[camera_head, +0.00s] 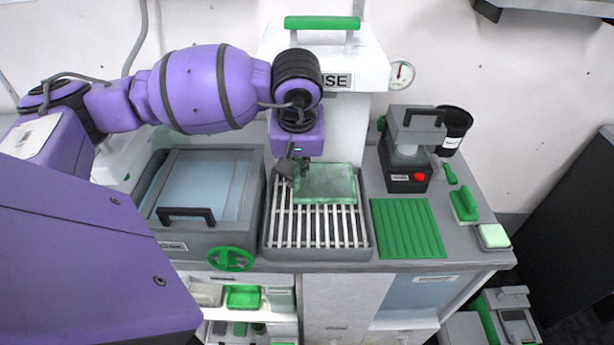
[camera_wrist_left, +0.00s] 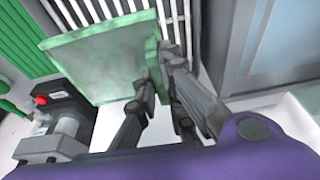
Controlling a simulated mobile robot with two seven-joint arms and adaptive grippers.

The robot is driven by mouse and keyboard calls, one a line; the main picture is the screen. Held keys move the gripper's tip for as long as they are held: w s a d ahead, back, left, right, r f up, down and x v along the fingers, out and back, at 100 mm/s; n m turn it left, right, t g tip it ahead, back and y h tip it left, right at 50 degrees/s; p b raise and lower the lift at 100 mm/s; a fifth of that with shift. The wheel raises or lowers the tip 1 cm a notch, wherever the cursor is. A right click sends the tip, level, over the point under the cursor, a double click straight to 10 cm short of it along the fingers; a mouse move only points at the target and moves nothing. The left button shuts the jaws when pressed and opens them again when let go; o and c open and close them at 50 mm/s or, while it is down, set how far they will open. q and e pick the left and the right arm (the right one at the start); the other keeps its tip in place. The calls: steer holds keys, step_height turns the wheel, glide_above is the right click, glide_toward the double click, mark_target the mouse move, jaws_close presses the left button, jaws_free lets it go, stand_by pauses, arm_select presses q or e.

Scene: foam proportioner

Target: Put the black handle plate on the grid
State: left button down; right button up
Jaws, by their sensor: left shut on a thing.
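A green, slightly see-through plate (camera_head: 325,183) is over the back part of the white-barred grid (camera_head: 318,228). In the left wrist view the plate (camera_wrist_left: 103,58) has a green grip block on its edge. My left gripper (camera_head: 297,172) is shut on that plate; its dark fingers (camera_wrist_left: 162,72) close around the block. I cannot tell whether the plate touches the bars. A pane with a black handle (camera_head: 186,215) lies on the grey-framed tank (camera_head: 205,185) left of the grid. My right gripper is not in view.
A green ribbed mat (camera_head: 407,228) lies right of the grid. Behind it stands a black and grey device with a red button (camera_head: 406,150). A green brush (camera_head: 464,204) and a pale green block (camera_head: 493,236) are farther right. The grid's front bars are bare.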

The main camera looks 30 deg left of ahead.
arm_select(q)
steer(key=f, duration=0.1)
steer(key=w+a+f, duration=0.1)
steer(key=f, duration=0.1)
steer(key=w+a+f, duration=0.1)
steer(key=shift+w+a+f, duration=0.1)
steer(key=shift+a+f, duration=0.05)
steer(key=shift+a, duration=0.05)
steer(key=shift+s+x, duration=0.2)
steer(key=shift+x, duration=1.6)
steer(key=shift+d+f, duration=0.1)
steer(key=shift+f, duration=0.2)
steer(key=c, duration=1.9)
jaws_free()
steer(key=shift+o, duration=0.2)
steer(key=shift+r, duration=0.5)
steer(key=v, duration=0.7)
steer(key=shift+s+f, duration=0.1)
